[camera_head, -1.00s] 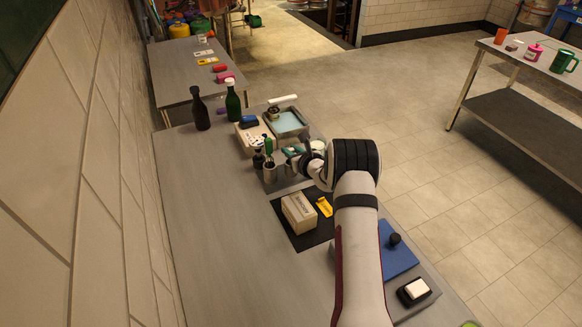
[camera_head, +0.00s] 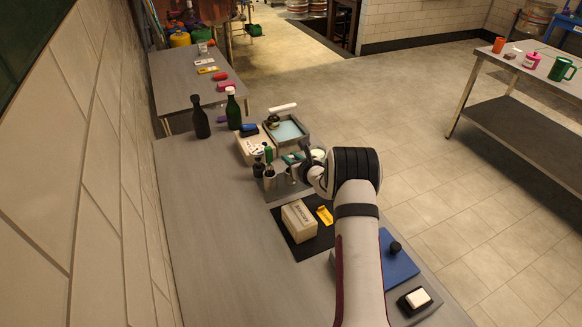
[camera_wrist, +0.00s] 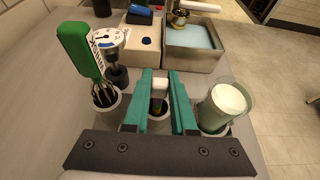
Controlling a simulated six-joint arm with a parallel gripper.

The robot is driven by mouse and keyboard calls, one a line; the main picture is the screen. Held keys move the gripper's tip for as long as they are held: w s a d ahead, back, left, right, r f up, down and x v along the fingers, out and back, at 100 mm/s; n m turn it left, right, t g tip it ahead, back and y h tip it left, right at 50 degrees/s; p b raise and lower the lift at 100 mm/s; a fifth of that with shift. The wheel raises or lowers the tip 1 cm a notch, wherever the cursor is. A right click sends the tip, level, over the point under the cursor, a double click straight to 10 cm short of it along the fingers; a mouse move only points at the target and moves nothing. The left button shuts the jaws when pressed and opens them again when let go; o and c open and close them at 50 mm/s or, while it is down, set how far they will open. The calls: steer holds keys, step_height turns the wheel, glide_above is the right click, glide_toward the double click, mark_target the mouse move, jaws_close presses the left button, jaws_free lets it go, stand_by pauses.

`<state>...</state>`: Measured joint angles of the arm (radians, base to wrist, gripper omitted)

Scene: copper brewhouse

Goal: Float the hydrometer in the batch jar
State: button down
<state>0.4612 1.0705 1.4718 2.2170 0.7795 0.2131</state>
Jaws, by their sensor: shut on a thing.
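My gripper (camera_wrist: 160,92) has teal fingers, shut on a slim piece with a white top, which I take to be the hydrometer (camera_wrist: 160,83). It stands roughly upright between the fingertips. Its lower part, with a yellowish spot, shows over or inside a round grey holder (camera_wrist: 151,112) below; I cannot tell how deep it sits. A clear jar (camera_wrist: 213,122) with pale, whitish contents stands just right of the fingers, apart from them; it looks like the batch jar. In the head view my wrist hides most of the gripper.
A metal cup (camera_wrist: 106,112) with a green-handled tool (camera_wrist: 78,48) stands close left of the fingers. A dial instrument (camera_wrist: 108,38) is behind it. A white box (camera_wrist: 143,50) and a tray of bluish liquid (camera_wrist: 194,38) lie beyond. Two bottles (camera_head: 200,118) (camera_head: 233,110) stand farther back.

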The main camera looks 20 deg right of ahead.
step_height(320, 180, up, 8)
steer(key=shift+d+r, duration=0.1)
steer(key=shift+r, duration=0.15)
steer(key=d+r, duration=0.4)
steer(key=d, duration=0.5)
step_height(320, 180, down, 7)
steer(key=shift+f, duration=0.15)
steer(key=shift+a, duration=0.1)
steer(key=c, duration=0.7)
jaws_free()
steer(key=shift+o, duration=0.2)
